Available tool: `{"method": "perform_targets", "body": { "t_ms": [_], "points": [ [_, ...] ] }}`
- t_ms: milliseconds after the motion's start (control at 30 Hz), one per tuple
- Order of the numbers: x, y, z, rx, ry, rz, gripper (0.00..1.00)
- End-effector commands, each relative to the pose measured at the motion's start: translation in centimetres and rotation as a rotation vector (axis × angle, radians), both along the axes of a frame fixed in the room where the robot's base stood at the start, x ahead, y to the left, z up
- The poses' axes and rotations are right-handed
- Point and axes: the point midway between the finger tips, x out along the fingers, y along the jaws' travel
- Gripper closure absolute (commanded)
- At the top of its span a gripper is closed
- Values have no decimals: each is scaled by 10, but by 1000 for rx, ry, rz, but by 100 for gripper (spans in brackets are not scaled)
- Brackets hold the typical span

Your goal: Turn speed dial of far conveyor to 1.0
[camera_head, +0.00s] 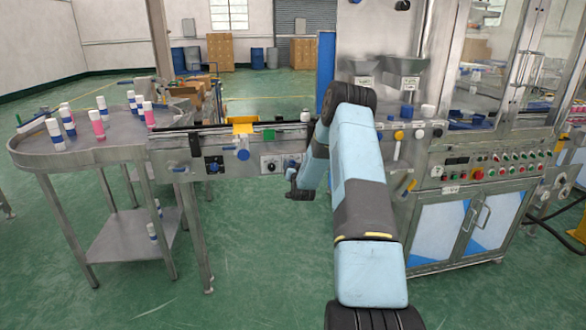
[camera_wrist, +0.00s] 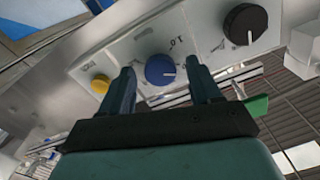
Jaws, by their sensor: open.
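In the wrist view a round blue dial (camera_wrist: 160,70) with a white pointer line sits on a pale panel (camera_wrist: 122,53). The line points right and slightly down in the picture. A printed "1.0" (camera_wrist: 176,42) stands just above the dial; other marks are too small to read. My gripper (camera_wrist: 159,72) is open, with one finger on each side of the blue dial. I cannot tell whether the fingers touch it. In the head view my gripper (camera_head: 291,175) is low in front of the conveyor (camera_head: 180,158), and the blue dial between its fingers cannot be made out.
A black dial (camera_wrist: 245,24) and a yellow button (camera_wrist: 100,83) flank the blue dial. A steel table (camera_head: 85,155) with several bottles stands left; a machine cabinet (camera_head: 470,225) stands right.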

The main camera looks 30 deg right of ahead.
Motion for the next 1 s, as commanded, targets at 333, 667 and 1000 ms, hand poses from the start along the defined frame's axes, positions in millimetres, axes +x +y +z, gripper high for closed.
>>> {"method": "perform_targets", "body": {
  "t_ms": [333,667,1000],
  "points": [
    [1,0,0,0,0,0,42],
    [1,-1,0,0,0,0,74],
    [1,-1,0,-4,1,-1,93]
  ]
}}
